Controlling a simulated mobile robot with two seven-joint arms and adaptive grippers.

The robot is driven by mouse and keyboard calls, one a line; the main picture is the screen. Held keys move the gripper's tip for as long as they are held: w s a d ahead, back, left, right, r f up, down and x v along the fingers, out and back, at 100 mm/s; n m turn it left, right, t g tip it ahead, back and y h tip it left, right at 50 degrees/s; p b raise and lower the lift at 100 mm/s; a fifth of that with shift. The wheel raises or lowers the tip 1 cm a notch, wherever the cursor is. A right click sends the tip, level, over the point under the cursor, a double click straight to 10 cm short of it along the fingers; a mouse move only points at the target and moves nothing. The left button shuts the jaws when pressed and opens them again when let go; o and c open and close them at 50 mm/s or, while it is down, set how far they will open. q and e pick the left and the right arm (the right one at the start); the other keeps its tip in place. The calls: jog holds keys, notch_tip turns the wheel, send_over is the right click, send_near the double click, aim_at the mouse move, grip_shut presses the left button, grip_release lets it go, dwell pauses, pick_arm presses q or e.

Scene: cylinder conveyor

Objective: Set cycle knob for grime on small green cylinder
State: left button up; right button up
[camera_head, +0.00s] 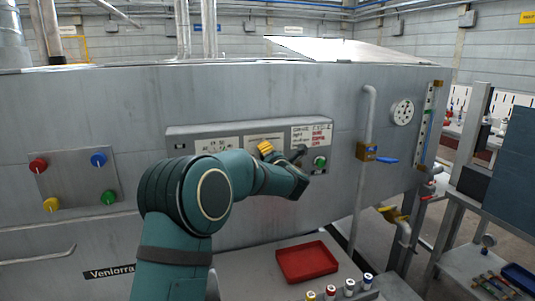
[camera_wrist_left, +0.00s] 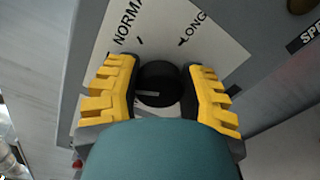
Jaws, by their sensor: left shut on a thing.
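My left gripper (camera_wrist_left: 161,88) is shut on a round black knob (camera_wrist_left: 158,80), one yellow-padded finger on each side of it. The knob has a pale pointer line and sits on a white plate (camera_wrist_left: 214,30) with the printed words "NORMA…" and "LONG", the first cut off. In the head view, the left arm reaches to the grey control panel (camera_head: 178,138). A yellow finger of the gripper (camera_head: 266,148) shows at its middle label; the arm hides that knob. No small green cylinder can be made out. My right gripper is not in view.
A green button (camera_head: 320,161) and a label with red text (camera_head: 311,134) are at the panel's right. Below are a red tray (camera_head: 306,262) and several small capped cylinders (camera_head: 349,287). A pipe with a blue-handled valve (camera_head: 367,152) stands right of the panel.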

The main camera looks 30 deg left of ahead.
pick_arm(q)
jog(key=m+p, duration=0.2)
jog(key=m, duration=0.3)
jog(key=shift+r+m+p, duration=0.1)
jog(key=shift+m+p, duration=0.2)
jog(key=shift+p, duration=0.05)
jog(key=m+p, duration=0.2)
jog(key=m, duration=0.2)
jog(key=shift+m+p, duration=0.3)
jog(key=shift+m, duration=0.1)
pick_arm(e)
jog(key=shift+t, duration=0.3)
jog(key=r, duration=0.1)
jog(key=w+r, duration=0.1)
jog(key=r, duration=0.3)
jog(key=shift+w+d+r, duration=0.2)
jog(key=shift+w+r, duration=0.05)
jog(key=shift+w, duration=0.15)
pick_arm(q)
jog(key=shift+f, duration=0.2)
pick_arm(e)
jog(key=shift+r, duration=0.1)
pick_arm(q)
jog(key=o, duration=1.2)
jog(key=shift+f, duration=0.1)
jog(key=v, duration=1.2)
jog(key=shift+w, duration=0.1)
